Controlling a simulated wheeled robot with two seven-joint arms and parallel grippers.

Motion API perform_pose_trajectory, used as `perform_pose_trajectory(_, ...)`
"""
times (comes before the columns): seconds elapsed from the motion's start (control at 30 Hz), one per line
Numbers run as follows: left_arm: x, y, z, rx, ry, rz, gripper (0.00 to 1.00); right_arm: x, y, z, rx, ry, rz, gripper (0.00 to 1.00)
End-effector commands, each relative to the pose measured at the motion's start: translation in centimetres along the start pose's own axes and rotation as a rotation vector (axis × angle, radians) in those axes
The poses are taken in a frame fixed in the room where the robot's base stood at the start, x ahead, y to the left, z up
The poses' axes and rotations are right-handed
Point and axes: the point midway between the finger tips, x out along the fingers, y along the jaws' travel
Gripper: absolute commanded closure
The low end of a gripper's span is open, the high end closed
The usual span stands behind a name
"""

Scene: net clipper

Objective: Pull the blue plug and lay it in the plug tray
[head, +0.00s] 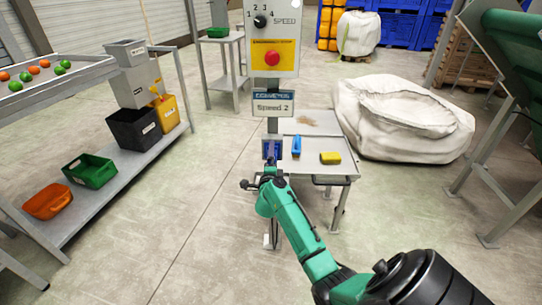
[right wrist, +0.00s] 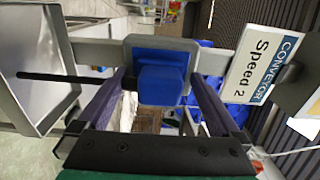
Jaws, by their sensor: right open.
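The blue plug (head: 268,148) sits in its socket on the grey post, under the "Speed 2" sign. In the right wrist view the plug (right wrist: 162,82) shows face-on against a blue plate. My right gripper (head: 270,164) is at the plug. In the right wrist view its open fingers (right wrist: 160,92) stand on both sides of the plug, with gaps visible. A grey tray with raised walls (right wrist: 57,70) shows at the left of the right wrist view; I cannot tell whether it is the plug tray. My left gripper is not in view.
A grey side table (head: 312,170) beside the post holds a blue object (head: 296,146) and a yellow block (head: 330,158). The control box (head: 272,28) and sign (head: 273,104) are above the plug. A white sack (head: 400,120) stands right; a shelf with bins (head: 90,170) stands left.

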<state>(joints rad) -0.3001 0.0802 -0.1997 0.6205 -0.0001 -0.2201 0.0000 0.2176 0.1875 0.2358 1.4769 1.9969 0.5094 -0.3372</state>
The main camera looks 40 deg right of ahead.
Motion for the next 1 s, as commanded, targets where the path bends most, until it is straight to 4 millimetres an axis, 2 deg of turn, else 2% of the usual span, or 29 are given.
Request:
perform_pose_trajectory(0.87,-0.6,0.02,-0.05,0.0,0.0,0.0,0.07,-0.01,0.01,0.02,0.0,0.0,0.0,0.0)
perform_pose_trajectory(1.0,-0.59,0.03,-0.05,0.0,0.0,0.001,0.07,-0.01,0.01,0.01,0.0,0.0,0.0,0.54)
